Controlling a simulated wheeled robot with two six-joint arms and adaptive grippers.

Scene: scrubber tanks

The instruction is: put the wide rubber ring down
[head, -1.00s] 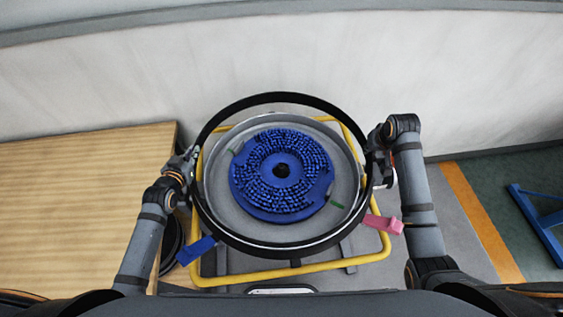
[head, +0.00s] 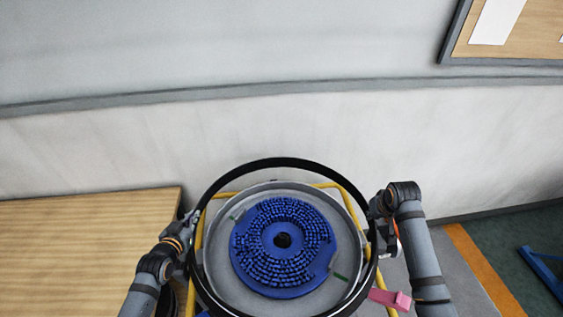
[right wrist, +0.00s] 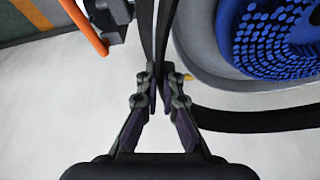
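The wide rubber ring (head: 272,163) is a large black hoop held around and above a round grey tank (head: 222,275) with a blue bristle brush disc (head: 262,274) inside. My left gripper (head: 192,216) is at the ring's left side and appears to grip it, though its fingers are small and hard to make out. My right gripper (head: 375,207) is at the ring's right side. In the right wrist view, the fingers of my right gripper (right wrist: 162,82) are closed on the black band of the ring (right wrist: 168,25). The near edge of the ring is cut off in the head view.
A yellow tube frame (head: 200,236) surrounds the tank. A pink lever (head: 390,298) sticks out at the lower right. A wooden table (head: 85,245) stands at left and a pale wall (head: 130,150) behind. An orange floor stripe (head: 480,268) lies at right.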

